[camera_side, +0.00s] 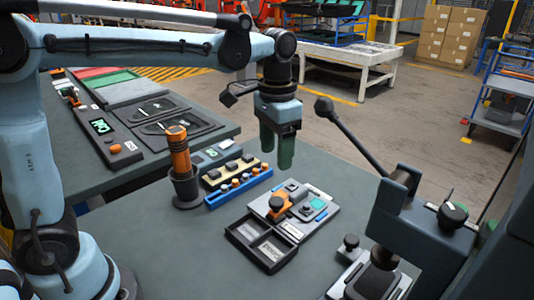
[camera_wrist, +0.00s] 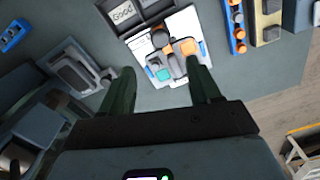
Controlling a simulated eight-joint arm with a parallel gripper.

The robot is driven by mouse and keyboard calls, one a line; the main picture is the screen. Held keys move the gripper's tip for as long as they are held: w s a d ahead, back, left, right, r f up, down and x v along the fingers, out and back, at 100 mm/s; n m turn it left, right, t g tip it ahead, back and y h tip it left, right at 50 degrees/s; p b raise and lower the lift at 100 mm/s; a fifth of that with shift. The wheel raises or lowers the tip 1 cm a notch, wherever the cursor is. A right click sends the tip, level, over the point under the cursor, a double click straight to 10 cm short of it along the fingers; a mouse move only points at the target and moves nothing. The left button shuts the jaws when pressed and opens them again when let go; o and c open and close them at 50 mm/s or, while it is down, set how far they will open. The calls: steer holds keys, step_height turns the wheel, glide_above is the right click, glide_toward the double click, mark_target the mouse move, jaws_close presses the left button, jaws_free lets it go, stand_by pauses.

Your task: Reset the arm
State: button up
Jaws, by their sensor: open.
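My gripper (camera_side: 277,150) hangs from the wrist, fingers pointing down, above the far part of the table in the side view. In the wrist view its two dark green fingers (camera_wrist: 158,92) stand apart with nothing between them. Below it in the side view is a light grey plate (camera_side: 324,220) carrying an orange part with a dark knob (camera_side: 278,203) and a teal piece (camera_side: 318,204). The plate also shows in the wrist view (camera_wrist: 150,92), beyond the fingertips. The gripper is apart from everything on the table.
A lever press (camera_side: 420,215) stands at the right, its handle slanting up near my gripper. A dark two-compartment tray (camera_side: 236,236), a blue rack (camera_side: 213,203) and an orange-handled tool in a holder (camera_side: 180,150) stand on the table. Boxes (camera_side: 450,35) are far behind.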

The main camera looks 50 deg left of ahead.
steer(key=s+a+f+n+t, duration=0.3)
steer(key=s+t, duration=0.4)
steer(key=s, duration=0.3)
steer(key=shift+a+f, duration=0.7)
steer(key=shift+a, duration=0.5)
